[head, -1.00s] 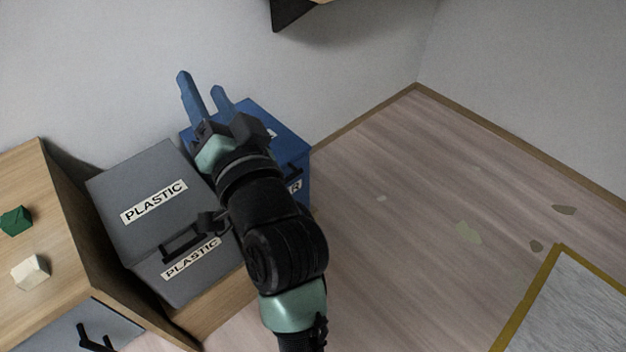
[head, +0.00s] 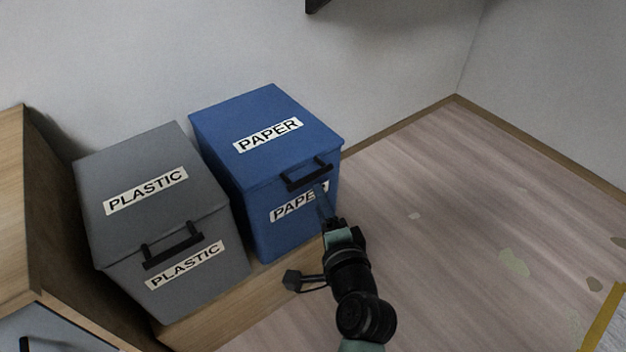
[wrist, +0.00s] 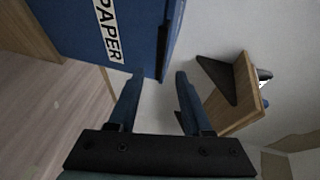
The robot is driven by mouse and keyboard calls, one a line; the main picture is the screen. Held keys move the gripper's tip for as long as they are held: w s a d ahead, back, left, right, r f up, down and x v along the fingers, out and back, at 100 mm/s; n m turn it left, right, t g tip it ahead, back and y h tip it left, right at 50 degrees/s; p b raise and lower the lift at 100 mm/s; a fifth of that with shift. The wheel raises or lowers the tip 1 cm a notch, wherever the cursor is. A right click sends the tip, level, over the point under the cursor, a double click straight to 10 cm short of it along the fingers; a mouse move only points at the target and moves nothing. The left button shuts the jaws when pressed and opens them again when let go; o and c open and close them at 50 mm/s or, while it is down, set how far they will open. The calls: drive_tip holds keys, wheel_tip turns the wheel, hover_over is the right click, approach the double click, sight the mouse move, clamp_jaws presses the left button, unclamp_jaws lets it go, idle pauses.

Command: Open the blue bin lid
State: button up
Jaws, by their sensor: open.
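The blue bin (head: 255,215) stands against the wall, marked PAPER on its lid and front. Its blue lid (head: 235,110) is shut, with a black handle (head: 306,175) at the lid's front edge. In the wrist view the bin (wrist: 110,35) is tilted at the top. My gripper (wrist: 158,80) shows there open and empty, its two blue fingers apart, close to the bin. I cannot tell if they touch it.
A grey PLASTIC bin (head: 150,195) with a black handle stands left of the blue bin. Both stand on a low wooden base (head: 225,301). A wooden cabinet (head: 14,215) is at the far left. The floor (head: 450,210) to the right is mostly clear, with small scraps.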

sight(311, 180)
drive_tip(key=b+x, duration=0.3)
drive_tip(key=x, duration=0.6)
drive_tip(key=shift+w, duration=0.15)
clamp_jaws()
idle(1.1)
